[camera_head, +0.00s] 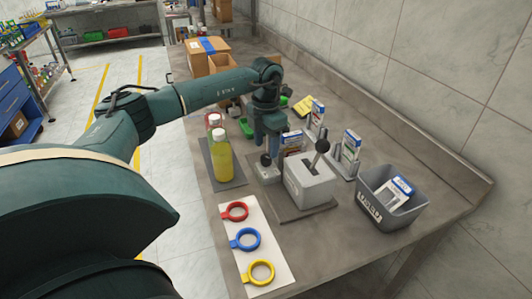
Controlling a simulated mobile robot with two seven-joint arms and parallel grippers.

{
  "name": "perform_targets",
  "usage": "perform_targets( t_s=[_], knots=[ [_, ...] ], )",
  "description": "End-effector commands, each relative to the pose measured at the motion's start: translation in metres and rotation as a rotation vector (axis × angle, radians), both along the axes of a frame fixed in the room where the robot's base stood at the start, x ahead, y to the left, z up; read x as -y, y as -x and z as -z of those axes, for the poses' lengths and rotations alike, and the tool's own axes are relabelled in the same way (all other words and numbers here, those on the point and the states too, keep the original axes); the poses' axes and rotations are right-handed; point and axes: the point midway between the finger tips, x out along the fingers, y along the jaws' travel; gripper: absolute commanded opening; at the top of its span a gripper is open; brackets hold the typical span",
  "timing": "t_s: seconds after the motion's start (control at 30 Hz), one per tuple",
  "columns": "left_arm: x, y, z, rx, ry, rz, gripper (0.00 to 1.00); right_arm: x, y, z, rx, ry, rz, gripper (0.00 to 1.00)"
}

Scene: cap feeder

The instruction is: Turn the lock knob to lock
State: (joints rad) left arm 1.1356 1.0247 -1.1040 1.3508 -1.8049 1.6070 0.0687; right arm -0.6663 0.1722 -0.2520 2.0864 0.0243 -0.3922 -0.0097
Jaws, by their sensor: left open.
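A small light-grey block (268,175) with a dark knob (265,160) on top stands at the left of a larger grey box (310,188); this looks like the lock knob. The larger box has a lever with a black ball (322,146) leaning up from its top. My left gripper (268,150) points down right over the dark knob, with its fingers open. Whether the fingers touch the knob is too small to tell. My right gripper is not in view.
Bottles with yellow (222,162) and red (213,122) contents stand on a dark mat at the left. Red, blue and yellow rings (247,239) lie on a white board in front. A grey bin (405,213) holding boxes stands at the right. Cardboard boxes (208,55) stand behind.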

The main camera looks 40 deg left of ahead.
Motion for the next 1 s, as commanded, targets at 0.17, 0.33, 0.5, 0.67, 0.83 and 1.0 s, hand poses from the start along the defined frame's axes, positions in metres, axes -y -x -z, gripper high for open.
perform_targets(
  t_s=[0.17,0.33,0.5,0.67,0.83,1.0],
  knots=[
    [0.0,-0.001,-0.043,0.007,-0.001,0.0,0.5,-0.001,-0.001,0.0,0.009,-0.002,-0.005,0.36],
    [0.0,-0.001,-0.074,0.005,0.0,0.0,0.5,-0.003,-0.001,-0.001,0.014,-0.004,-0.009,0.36],
    [0.0,0.0,-0.09,0.003,0.001,0.0,0.5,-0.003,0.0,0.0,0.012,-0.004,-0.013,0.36],
    [0.0,0.0,-0.094,0.0,0.0,0.0,0.5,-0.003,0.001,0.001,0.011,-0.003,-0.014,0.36],
    [0.0,0.0,-0.093,0.001,0.0,0.0,0.5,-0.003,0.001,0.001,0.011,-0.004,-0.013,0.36],
    [0.0,0.0,-0.093,0.001,-0.001,0.0,0.5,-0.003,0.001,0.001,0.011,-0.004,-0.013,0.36]
  ],
)
